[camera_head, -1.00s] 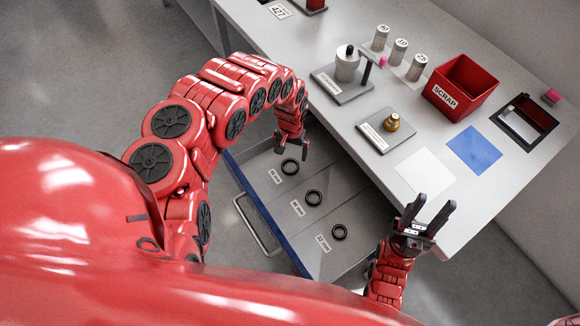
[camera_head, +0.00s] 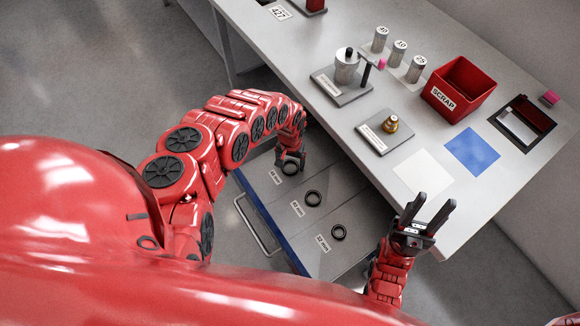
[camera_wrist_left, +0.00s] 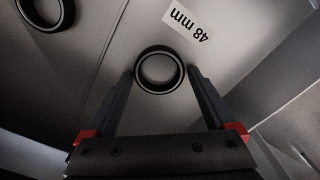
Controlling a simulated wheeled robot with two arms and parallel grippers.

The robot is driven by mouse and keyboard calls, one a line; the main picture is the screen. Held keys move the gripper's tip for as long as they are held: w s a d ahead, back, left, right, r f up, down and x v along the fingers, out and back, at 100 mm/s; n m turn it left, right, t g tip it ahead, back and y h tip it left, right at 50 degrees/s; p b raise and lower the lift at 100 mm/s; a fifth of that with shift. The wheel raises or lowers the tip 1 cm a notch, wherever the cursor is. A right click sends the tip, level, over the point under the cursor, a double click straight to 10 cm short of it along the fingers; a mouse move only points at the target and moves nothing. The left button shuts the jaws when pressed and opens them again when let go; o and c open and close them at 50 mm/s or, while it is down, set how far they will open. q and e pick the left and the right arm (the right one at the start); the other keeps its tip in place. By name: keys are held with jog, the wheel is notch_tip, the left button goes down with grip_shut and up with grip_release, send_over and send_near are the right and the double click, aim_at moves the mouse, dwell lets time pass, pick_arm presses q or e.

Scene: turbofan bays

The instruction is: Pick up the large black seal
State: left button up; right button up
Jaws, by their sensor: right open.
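The large black seal (camera_wrist_left: 159,91) is a thick ring lying beside the "48 mm" label in the open drawer. In the head view the seal (camera_head: 290,174) is at the drawer's upper end, partly covered by my left gripper (camera_head: 291,163). In the left wrist view my left gripper (camera_wrist_left: 160,70) is open, with one fingertip on each side of the seal and a thin gap at each side. My right gripper (camera_head: 428,203) is open and empty, near the table's front corner.
Two more black seals, the middle one (camera_head: 313,205) and the "32 mm" one (camera_head: 339,239), lie in the drawer (camera_head: 290,222). The table above holds a red scrap bin (camera_head: 440,103), a brass part (camera_head: 390,124) on a plate, and several metal cylinders.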

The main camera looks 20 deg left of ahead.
pick_arm(q)
jog(key=c, duration=1)
jog(key=shift+r, duration=0.15)
